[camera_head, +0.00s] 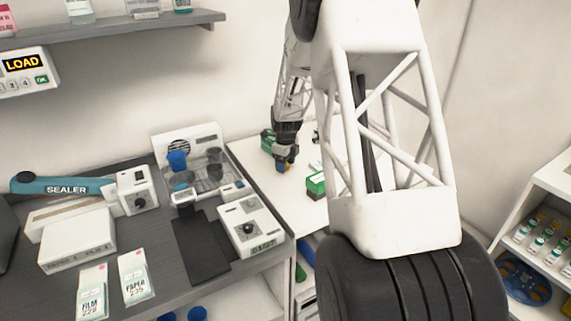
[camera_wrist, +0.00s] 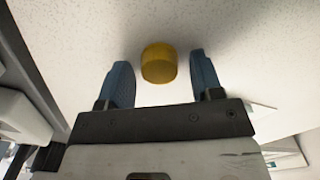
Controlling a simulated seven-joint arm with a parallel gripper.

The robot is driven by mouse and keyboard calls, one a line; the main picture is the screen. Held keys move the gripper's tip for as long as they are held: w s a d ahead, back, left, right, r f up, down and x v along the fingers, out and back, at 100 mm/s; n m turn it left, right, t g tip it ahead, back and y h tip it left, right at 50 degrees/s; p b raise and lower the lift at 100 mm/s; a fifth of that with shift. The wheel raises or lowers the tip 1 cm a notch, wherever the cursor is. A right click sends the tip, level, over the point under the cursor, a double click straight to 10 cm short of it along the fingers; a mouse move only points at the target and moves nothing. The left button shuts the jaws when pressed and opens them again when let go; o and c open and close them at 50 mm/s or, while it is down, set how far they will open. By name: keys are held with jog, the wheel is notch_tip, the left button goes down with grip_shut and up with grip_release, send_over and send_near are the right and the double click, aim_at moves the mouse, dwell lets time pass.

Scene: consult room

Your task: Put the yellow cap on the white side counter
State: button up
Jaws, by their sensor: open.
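The yellow cap (camera_wrist: 159,64) stands on the white side counter (camera_wrist: 60,20) in the wrist view. It lies between and just beyond the two blue fingertips of my gripper (camera_wrist: 161,78), with a gap on each side. The gripper is open and holds nothing. In the head view my gripper (camera_head: 284,166) is low over the white side counter (camera_head: 262,187), and a small bit of the yellow cap (camera_head: 288,167) shows beside its fingertips. Whether the cap rests fully on the counter is hard to tell in the head view.
A green box (camera_head: 316,184) stands on the counter right of my gripper. A grey desk (camera_head: 160,240) to the left holds a device with blue and dark cups (camera_head: 178,161), a sealer (camera_head: 62,187) and a white control box (camera_head: 250,226). A shelf rack (camera_head: 545,225) stands at the right.

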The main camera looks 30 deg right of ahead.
notch_tip(320, 180, up, 12)
dwell(0.7)
jog(key=shift+r, duration=0.1)
dwell(0.4)
jog(key=s+a+r+n+t, duration=0.1)
jog(key=s+a+r+n, duration=0.4)
jog(key=s+a+n, duration=0.35)
jog(key=s+a+r+n, duration=0.6)
jog(key=s+a, duration=0.3)
jog(key=s, duration=0.2)
jog(key=s+a+n, duration=0.3)
jog(key=s+n, duration=0.2)
jog(key=s, duration=0.3)
jog(key=s+a+f+n+t, duration=0.1)
jog(key=s+a+n, duration=0.2)
jog(key=s+n, duration=0.2)
jog(key=s+a+f+n, duration=0.1)
jog(key=s+a+n, duration=0.3)
jog(key=s, duration=0.7)
jog(key=shift+s+n+t, duration=0.2)
jog(key=shift+n+t, duration=0.1)
jog(key=shift+n, duration=0.25)
